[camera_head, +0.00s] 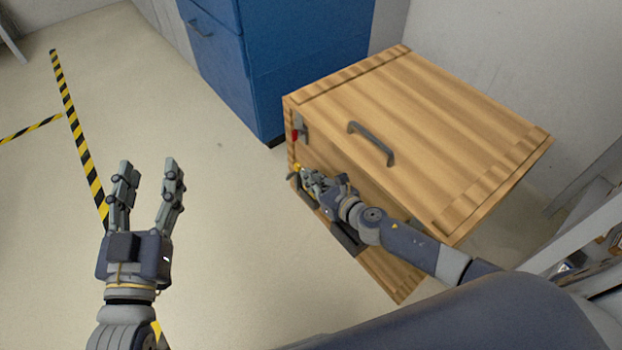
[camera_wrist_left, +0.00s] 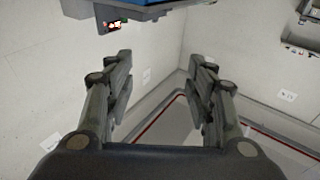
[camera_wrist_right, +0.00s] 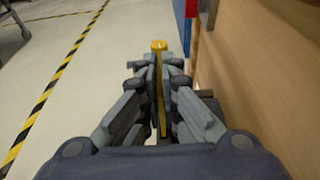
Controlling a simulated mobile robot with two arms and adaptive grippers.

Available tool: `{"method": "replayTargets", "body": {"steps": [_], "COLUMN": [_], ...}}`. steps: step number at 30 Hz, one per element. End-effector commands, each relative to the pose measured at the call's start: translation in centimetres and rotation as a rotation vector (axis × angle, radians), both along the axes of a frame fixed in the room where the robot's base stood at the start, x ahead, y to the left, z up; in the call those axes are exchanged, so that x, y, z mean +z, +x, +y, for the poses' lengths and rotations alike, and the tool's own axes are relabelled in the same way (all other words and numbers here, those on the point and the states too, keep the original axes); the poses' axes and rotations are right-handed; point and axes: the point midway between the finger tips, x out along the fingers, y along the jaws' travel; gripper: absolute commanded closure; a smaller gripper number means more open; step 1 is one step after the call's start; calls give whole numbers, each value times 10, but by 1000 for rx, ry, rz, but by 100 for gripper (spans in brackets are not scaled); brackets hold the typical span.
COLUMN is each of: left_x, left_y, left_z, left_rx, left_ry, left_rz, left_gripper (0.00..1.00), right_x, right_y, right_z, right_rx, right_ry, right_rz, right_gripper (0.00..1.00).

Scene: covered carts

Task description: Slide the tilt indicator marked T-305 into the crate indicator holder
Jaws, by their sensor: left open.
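The wooden crate (camera_head: 440,130) stands on the floor at the right of the head view. My right gripper (camera_head: 308,178) is at the crate's near side face, shut on a thin yellow-edged piece, seemingly the tilt indicator. Its yellow end (camera_wrist_right: 159,46) sticks out beyond the fingertips in the right wrist view; no marking is readable. A dark fitting (camera_head: 345,240) on the side face is partly hidden by my gripper and arm; I cannot tell whether it is the holder. My left gripper (camera_head: 147,175) is open and empty over the floor.
A blue cabinet (camera_head: 275,55) stands behind the crate. A red and grey fitting (camera_head: 298,133) is near the crate's upper corner, and a grey handle (camera_head: 372,143) is on it. Yellow-black tape (camera_head: 80,135) marks the floor at left. The floor between is clear.

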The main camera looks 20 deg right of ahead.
Motion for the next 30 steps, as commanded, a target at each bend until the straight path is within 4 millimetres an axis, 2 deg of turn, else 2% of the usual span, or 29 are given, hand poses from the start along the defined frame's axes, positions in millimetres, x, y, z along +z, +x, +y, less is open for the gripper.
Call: {"method": "replayTargets", "body": {"steps": [10,30], "left_x": [-10,-10], "left_y": [0,0], "left_z": [1,2], "left_rx": [3,4], "left_ry": [13,15], "left_rz": [50,53], "left_gripper": [50,50], "right_x": [0,0], "right_y": [0,0], "right_z": [0,0], "right_rx": [-1,-1], "right_ry": [-1,-1], "right_rz": [3,3], "right_gripper": [100,100]}}
